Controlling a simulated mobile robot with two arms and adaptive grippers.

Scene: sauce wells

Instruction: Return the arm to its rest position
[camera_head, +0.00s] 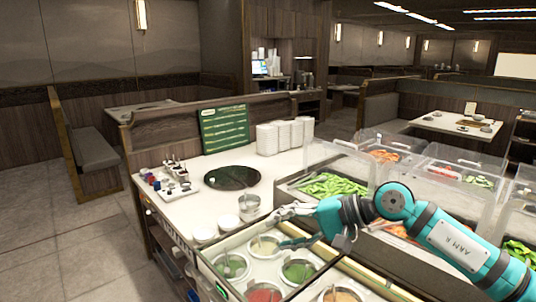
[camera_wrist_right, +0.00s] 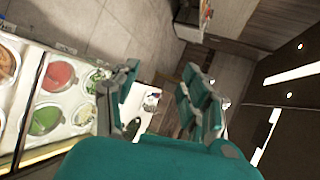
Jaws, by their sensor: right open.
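My right arm reaches in from the right in the head view, and its gripper (camera_head: 284,228) hangs above the sauce wells. The gripper is open and empty; in the right wrist view its two teal fingers (camera_wrist_right: 160,96) stand apart with nothing between them. The sauce wells hold a green sauce (camera_head: 299,270), a red sauce (camera_head: 264,295) and a pale sauce (camera_head: 265,246), with ladles in some. The wells also show at the left of the right wrist view, with red (camera_wrist_right: 59,75) and green (camera_wrist_right: 45,120) sauces. My left gripper is not in view.
Clear-lidded bins of green vegetables (camera_head: 328,185) stand right of the wells, close to my right arm.

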